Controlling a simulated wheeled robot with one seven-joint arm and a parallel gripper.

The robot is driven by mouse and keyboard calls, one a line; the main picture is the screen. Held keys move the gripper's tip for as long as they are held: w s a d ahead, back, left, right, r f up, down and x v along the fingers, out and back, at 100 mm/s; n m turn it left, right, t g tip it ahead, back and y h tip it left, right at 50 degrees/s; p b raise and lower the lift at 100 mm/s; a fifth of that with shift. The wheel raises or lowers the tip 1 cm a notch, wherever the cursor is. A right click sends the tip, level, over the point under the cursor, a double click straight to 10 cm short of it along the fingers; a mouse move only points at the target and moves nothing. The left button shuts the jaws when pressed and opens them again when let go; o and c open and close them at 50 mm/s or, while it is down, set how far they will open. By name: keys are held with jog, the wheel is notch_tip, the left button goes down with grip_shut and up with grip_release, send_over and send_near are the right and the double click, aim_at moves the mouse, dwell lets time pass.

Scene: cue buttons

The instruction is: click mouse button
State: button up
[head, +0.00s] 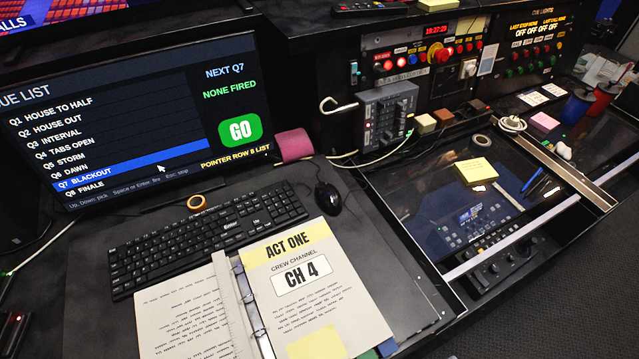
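A black computer mouse (328,198) lies on the dark desk, right of the black keyboard (205,237) and above the open binder. Its cable runs up toward the monitor; its separate buttons are too small to make out. My gripper is not in view.
An open binder (305,290) marked "ACT ONE, CH 4" covers the front of the desk below the mouse. A grey switch box (387,115) and a glass-topped panel (410,205) are to the right.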

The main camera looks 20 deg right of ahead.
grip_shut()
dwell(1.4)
